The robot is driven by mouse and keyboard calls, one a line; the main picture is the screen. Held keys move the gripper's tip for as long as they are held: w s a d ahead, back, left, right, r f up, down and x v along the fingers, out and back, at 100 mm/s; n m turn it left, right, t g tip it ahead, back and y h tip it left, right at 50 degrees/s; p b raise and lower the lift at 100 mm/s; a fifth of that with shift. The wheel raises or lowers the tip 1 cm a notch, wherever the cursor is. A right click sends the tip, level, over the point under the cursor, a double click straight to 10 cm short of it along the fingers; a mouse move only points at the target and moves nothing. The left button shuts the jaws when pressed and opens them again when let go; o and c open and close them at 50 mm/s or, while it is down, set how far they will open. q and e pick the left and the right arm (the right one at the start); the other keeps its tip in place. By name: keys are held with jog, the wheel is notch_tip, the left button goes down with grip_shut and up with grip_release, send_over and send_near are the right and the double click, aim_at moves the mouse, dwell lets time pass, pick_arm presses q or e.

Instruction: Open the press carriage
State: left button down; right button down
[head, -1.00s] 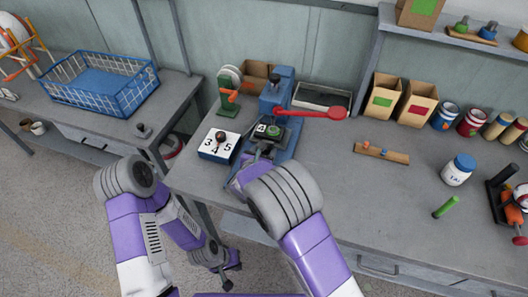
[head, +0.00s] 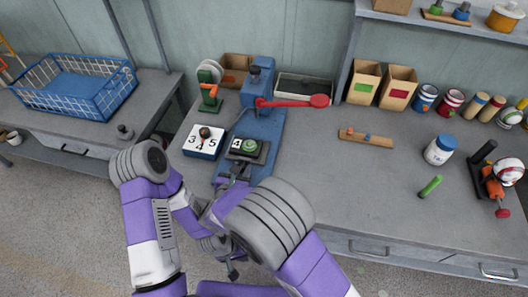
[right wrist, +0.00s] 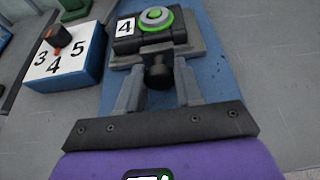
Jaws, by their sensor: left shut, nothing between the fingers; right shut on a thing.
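The blue press (head: 257,85) stands on the bench with a red lever (head: 295,102) pointing right. Its dark carriage (head: 262,152) sits out in front of the press head on the blue base (head: 268,125). It carries a "4" label and a green-ringed round piece (head: 249,146). In the right wrist view the carriage (right wrist: 185,50) has a dark knob (right wrist: 158,75) at its front. My right gripper (right wrist: 158,92) is shut on this knob; it also shows in the head view (head: 237,172). My left gripper (head: 232,272) is shut and empty, low in front of the bench.
A white-topped blue dial box (head: 203,141) marked 3, 4, 5 stands just left of the carriage. A green stand (head: 210,85) is behind it. Bench between is clear.

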jog(key=s, duration=0.4)
jog(key=shift+s+a, duration=0.15)
jog(key=shift+a, duration=0.2)
jog(key=c, duration=0.7)
grip_release()
jog(key=shift+c, duration=0.2)
notch_tip(320, 180, up, 10)
jog(key=p, duration=0.3)
